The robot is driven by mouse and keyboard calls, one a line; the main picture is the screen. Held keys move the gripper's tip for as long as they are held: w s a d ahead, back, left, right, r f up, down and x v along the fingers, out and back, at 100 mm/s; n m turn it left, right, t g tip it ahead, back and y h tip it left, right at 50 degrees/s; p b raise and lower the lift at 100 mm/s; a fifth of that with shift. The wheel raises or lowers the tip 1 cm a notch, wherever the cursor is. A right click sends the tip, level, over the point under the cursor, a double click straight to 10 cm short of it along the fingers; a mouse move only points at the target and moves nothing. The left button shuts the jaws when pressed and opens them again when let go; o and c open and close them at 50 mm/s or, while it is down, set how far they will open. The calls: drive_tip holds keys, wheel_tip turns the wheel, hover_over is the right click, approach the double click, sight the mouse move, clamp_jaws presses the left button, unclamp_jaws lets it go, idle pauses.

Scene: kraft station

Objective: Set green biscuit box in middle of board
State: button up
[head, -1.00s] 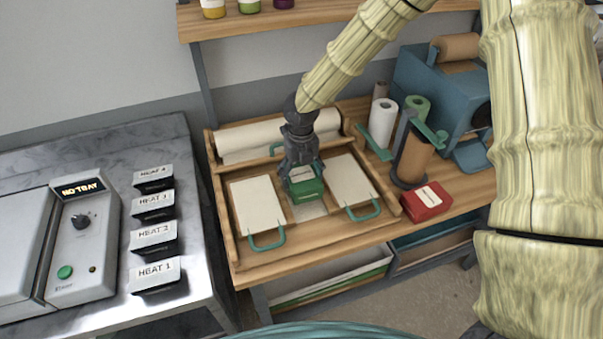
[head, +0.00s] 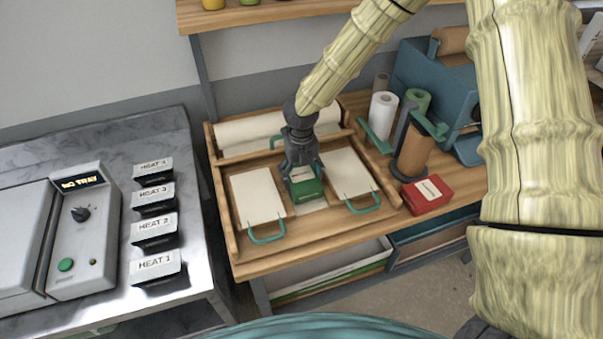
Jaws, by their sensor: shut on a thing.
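The green biscuit box (head: 307,190) has a pale label and is in the middle of the wooden board (head: 300,228), between two white panels with green handles. My gripper (head: 302,172) is above the box, shut on it, its fingers around the box's sides. A pale patch shows on the board just below the box. I cannot tell whether the box touches the board or is slightly above it.
The left white panel (head: 257,196) and right white panel (head: 348,174) flank the box closely. A paper roll (head: 250,131) lies at the back. A red box (head: 427,194), upright rolls (head: 382,117) and a blue machine (head: 425,80) stand to the right. A metal counter with heat labels (head: 155,265) is at left.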

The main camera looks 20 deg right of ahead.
drive_tip(key=o, duration=1.2)
wheel_tip(320, 180, up, 12)
drive_tip(key=shift+s+d, duration=0.1)
